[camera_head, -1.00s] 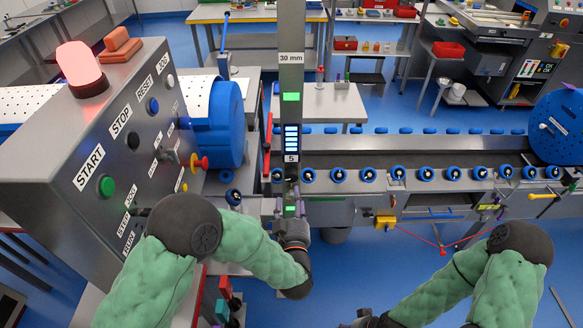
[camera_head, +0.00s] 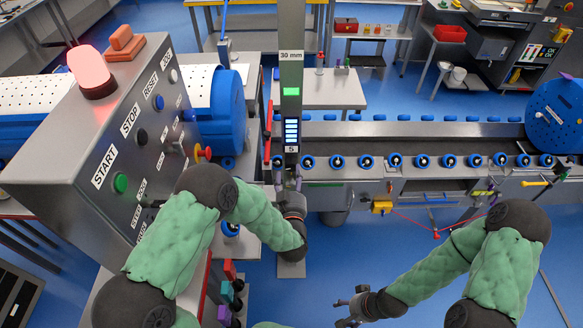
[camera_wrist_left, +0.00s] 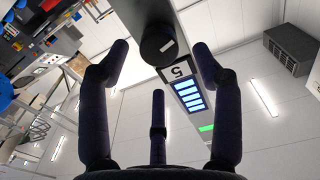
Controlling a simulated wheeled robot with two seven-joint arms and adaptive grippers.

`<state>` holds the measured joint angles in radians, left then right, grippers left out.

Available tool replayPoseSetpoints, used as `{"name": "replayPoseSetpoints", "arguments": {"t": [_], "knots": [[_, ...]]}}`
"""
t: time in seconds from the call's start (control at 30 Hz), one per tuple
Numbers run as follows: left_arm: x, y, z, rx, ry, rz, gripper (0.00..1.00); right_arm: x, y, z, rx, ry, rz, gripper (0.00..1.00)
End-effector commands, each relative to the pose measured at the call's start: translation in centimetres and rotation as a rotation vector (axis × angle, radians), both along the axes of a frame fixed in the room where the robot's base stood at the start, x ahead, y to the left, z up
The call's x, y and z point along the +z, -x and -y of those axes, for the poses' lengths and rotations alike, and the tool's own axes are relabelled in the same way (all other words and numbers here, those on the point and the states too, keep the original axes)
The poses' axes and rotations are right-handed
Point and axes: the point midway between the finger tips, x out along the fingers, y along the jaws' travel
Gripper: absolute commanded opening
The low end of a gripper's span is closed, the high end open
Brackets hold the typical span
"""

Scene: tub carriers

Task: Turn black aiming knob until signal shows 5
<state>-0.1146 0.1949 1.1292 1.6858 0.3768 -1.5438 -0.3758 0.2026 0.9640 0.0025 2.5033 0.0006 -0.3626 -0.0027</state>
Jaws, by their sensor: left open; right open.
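My left gripper (camera_head: 288,180) is in front of the post below the display. In the left wrist view its fingers (camera_wrist_left: 160,68) are spread to either side of the knob, apart from it. In the head view the gripper hides the knob. My right gripper (camera_head: 350,308) is open and empty, low in front of the conveyor.
A control box (camera_head: 100,140) with a lit red lamp (camera_head: 92,72) and several buttons stands left of the post. A roller conveyor (camera_head: 430,160) with blue rollers runs to the right. A label reading 30 mm and a green light (camera_head: 291,91) are higher on the post.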

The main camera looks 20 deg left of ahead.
Motion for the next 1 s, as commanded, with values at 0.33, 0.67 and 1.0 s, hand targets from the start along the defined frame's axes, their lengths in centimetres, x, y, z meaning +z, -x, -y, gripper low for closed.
{"name": "replayPoseSetpoints", "arguments": {"t": [0.33, 0.67, 1.0], "knots": [[0.0, -3.9, -1.1, 0.000, 0.000, -0.001, 0.65, -0.1, 0.0, 0.0, 0.000, 0.000, 0.000, 0.63], [0.0, -4.3, -1.2, 0.000, 0.000, -0.001, 0.65, -0.1, 0.0, 0.0, 0.000, 0.000, 0.000, 0.63], [0.1, -4.3, -1.2, 0.000, 0.000, 0.001, 0.09, -0.1, 0.0, 0.0, 0.000, 0.000, 0.000, 0.63]]}}
